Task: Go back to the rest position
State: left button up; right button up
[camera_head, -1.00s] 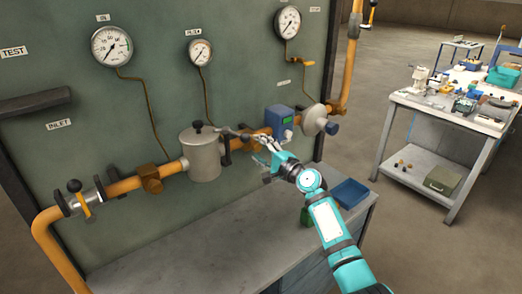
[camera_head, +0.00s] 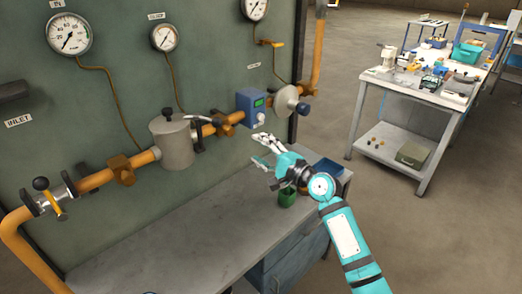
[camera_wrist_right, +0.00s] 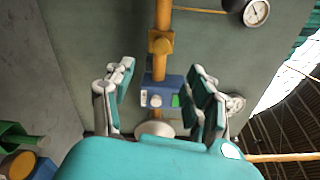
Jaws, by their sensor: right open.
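My right gripper (camera_head: 263,151) is open and empty in the head view, in front of the pipe panel and above the grey bench (camera_head: 160,215). In the right wrist view my right gripper (camera_wrist_right: 160,90) shows its two fingers spread wide. Between them, farther off, the blue meter box (camera_wrist_right: 150,97) sits on the orange pipe; it also shows in the head view (camera_head: 250,108). My left gripper is not in view.
A round disc fitting (camera_head: 287,104) is on the pipe. A cluttered worktable (camera_head: 425,98) stands at the right, with open floor between.

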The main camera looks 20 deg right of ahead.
dwell(0.3)
jog(key=s+a+f+n+g, duration=0.4)
jog(key=s+a+f+n, duration=0.1)
jog(key=s+f, duration=0.3)
jog(key=s+a+f+n+g, duration=0.3)
jog(key=s+a+f+n, duration=0.15)
jog(key=s+f, duration=0.35)
jog(key=s+d+f+n+g+h, duration=0.1)
jog(key=s+f+n+g+h, duration=0.25)
jog(key=s, duration=0.75)
jog(key=s+d+f+n+g+h, duration=0.1)
jog(key=s+f+n+g+h, duration=0.3)
jog(key=s, duration=0.8)
notch_tip(320, 180, down, 26)
jog(key=s+n+y+b, duration=0.1)
jog(key=s+n+y, duration=0.1)
jog(key=s+d+f, duration=0.1)
jog(key=s+f, duration=0.7)
jog(key=s+d+f+g, duration=0.1)
jog(key=s+d+f, duration=0.1)
jog(key=s+f, duration=0.6)
jog(key=shift+s+d+f+h+b, duration=0.25)
jog(key=shift+f+h+b, duration=0.1)
jog(key=shift+b, duration=0.1)
